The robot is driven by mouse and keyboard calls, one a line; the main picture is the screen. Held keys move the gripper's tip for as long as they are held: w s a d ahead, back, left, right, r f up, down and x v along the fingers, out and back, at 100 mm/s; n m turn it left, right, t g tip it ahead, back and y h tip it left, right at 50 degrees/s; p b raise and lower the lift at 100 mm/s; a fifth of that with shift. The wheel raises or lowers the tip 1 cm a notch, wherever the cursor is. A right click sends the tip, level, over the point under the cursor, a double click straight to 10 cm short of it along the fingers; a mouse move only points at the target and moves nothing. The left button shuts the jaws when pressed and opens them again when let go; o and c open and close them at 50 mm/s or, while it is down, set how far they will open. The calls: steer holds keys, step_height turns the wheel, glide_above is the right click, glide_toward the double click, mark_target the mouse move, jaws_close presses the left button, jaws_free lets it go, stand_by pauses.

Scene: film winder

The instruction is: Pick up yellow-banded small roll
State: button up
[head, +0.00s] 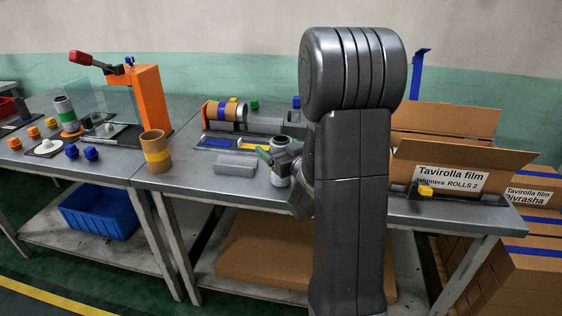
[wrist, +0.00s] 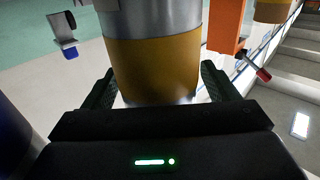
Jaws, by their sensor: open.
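In the wrist view a roll (wrist: 152,62) with a grey part and a broad amber-yellow band fills the space between the two fingers of my gripper (wrist: 158,70). The fingers are open, one on each side of it; I cannot tell whether either touches. The wrist picture looks upside down.
An orange press (head: 151,97) with a red-handled lever stands at the left. Open cardboard boxes (head: 460,160) are at the right. A blue bin (head: 100,212) is under the left table.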

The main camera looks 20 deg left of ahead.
steer(key=c, duration=1.2)
steer(key=shift+r, duration=0.1)
step_height(320, 180, up, 10)
steer(key=p, duration=0.1)
